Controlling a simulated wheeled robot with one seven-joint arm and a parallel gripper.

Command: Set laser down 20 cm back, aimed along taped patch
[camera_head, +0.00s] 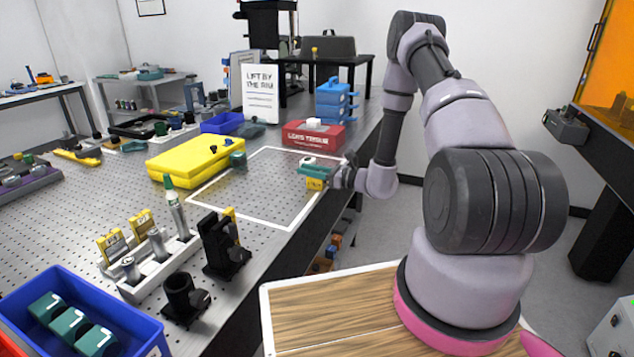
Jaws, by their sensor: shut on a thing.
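The taped patch (262,221) is a white outlined quadrilateral on the perforated metal table, near its right edge. My gripper (333,176) is at the patch's far right corner, reaching in from the right. It is shut on a small teal block with a yellow label, which I take to be the laser (313,168). The laser shows over the patch's far right end, in front of the red case. Its height above the table and its exact aim are hard to tell. The fingertips are small and partly hidden.
A yellow case (188,160) stands at the patch's left, with a small teal block (238,160) beside it. A red case (313,134) is behind the laser. A black mount (224,243) and a rack (148,266) stand near the patch's front left. The patch's interior looks clear.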

